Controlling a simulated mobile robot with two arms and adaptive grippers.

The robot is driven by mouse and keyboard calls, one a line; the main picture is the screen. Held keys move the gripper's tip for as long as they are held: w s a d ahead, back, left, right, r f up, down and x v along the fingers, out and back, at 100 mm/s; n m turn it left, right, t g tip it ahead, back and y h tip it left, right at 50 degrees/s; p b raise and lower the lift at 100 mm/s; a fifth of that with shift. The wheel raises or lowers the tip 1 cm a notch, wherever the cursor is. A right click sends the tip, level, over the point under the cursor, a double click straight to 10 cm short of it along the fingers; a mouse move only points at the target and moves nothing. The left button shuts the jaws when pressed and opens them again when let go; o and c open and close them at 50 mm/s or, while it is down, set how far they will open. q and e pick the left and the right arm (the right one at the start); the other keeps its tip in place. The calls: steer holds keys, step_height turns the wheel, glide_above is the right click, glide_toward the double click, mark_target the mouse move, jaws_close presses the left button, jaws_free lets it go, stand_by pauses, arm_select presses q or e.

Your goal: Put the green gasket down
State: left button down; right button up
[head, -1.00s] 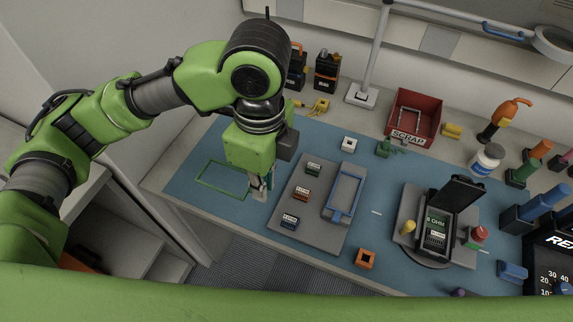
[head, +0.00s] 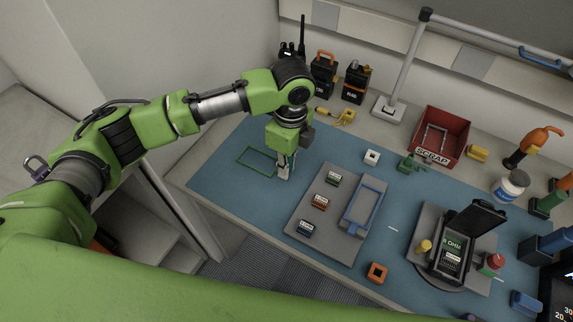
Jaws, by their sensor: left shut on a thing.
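The green gasket (head: 241,164) is a thin rectangular frame over the left part of the blue mat (head: 223,190) in the head view. My left gripper (head: 284,173) points down at the gasket's right side and is shut on it. The gripper's fingers hide part of that side. I cannot tell whether the gasket touches the mat or hangs just above it. My right gripper is not in view.
A grey plate (head: 318,237) with several small blocks and a blue frame (head: 350,212) lies right of the gripper. A red scrap bin (head: 459,123) stands at the back, and an open black case (head: 436,262) at the right. The mat left of the gasket is clear.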

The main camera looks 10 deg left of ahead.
arm_select(q)
steer(key=shift+f, duration=0.4)
steer(key=shift+f, duration=0.1)
steer(key=shift+f, duration=0.5)
steer(key=c, duration=2.1)
jaws_free()
steer(key=shift+r, duration=0.25)
step_height(320, 180, up, 13)
steer(key=b, duration=0.1)
steer(key=shift+d, duration=0.25)
